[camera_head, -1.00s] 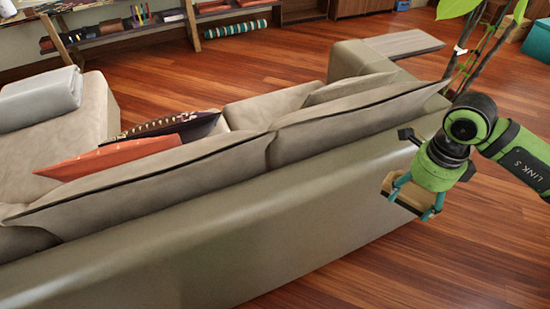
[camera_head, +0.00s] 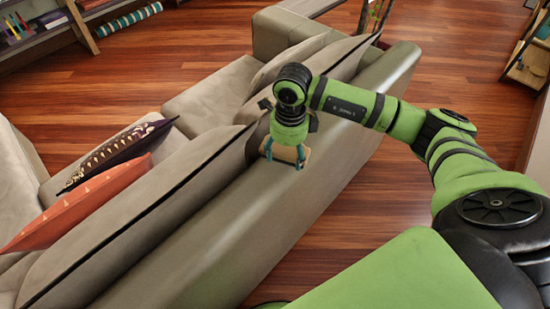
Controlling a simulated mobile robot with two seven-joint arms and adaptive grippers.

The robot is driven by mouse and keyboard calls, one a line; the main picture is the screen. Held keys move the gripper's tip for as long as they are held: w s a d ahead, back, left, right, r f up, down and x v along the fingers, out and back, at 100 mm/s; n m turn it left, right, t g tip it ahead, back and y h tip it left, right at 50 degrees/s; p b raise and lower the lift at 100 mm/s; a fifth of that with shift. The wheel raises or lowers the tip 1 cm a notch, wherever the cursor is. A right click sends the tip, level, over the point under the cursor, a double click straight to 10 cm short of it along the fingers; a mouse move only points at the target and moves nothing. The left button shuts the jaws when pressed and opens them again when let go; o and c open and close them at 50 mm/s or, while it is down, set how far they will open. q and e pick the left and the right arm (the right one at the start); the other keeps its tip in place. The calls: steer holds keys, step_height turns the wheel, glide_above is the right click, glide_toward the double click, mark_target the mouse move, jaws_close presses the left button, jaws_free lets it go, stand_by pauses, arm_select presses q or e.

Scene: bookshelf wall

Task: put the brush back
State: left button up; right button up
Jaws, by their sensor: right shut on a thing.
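My right gripper (camera_head: 284,158) is shut on a tan, block-like thing, likely the brush (camera_head: 289,154). Its teal fingers grip it from both sides. The gripper points down in front of the sofa's back, and I cannot tell whether it touches the sofa. The upper part of the brush is hidden by the gripper. My left gripper is not in view.
A large beige sofa (camera_head: 232,232) fills the middle, with a dark patterned cushion (camera_head: 118,154) and an orange cushion (camera_head: 75,204). A low shelf (camera_head: 35,45) stands at the upper left. A wooden unit (camera_head: 528,62) stands at the right.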

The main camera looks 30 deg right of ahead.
mark_target(277, 161)
steer(key=shift+w+a+f+p, duration=0.3)
steer(key=shift+w+a+f, duration=0.5)
steer(key=shift+a, duration=0.25)
step_height(277, 161, down, 3)
steer(key=shift+f+p, duration=0.15)
steer(key=shift+p, duration=0.5)
steer(key=shift+f, duration=0.25)
steer(key=shift+f, duration=0.2)
steer(key=o, duration=1.6)
steer(key=shift+c, duration=0.2)
